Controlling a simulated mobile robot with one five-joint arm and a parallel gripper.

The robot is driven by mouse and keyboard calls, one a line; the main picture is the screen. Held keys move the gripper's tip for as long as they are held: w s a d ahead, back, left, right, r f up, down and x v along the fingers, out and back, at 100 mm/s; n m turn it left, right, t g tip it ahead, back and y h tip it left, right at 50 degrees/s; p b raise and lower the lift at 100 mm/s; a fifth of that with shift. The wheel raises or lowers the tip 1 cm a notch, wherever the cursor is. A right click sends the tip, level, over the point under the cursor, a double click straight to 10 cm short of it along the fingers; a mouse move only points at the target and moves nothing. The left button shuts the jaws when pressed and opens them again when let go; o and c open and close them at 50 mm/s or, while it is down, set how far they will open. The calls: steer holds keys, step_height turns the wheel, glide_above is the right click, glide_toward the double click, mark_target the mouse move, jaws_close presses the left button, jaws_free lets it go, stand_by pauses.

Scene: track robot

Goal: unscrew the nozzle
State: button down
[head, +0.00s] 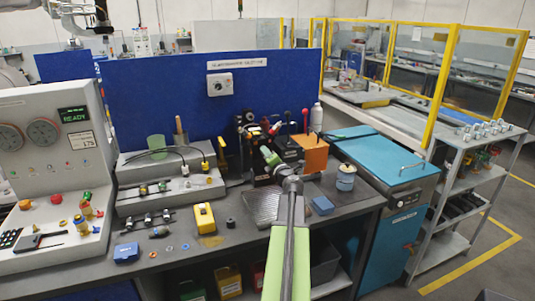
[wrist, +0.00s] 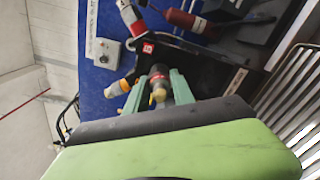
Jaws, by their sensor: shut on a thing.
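My gripper (head: 268,154) reaches over the bench to a black stand (head: 262,178) at its back. In the wrist view its two green fingers (wrist: 158,88) are closed on both sides of the nozzle (wrist: 158,96), a small grey cylinder with a brass-yellow tip and a reddish ring. The nozzle points towards the wrist camera, and its far end is hidden behind the fingers and in the dark of the stand. In the head view my gripper covers the nozzle. I cannot tell how far it is turned.
An orange block (head: 315,155) and a white bottle (head: 316,117) stand to the right. A ribbed metal plate (head: 262,208) lies in front. A yellow case (head: 203,218) and a blue box (head: 126,253) are at left. A blue panel (head: 160,95) closes the back.

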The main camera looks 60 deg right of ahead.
steer(key=n, duration=1.2)
steer(key=shift+n, duration=0.3)
steer(key=n, duration=0.3)
steer(key=shift+n, duration=0.3)
steer(key=n, duration=0.7)
steer(key=shift+a+n, duration=0.1)
steer(key=shift+n, duration=0.3)
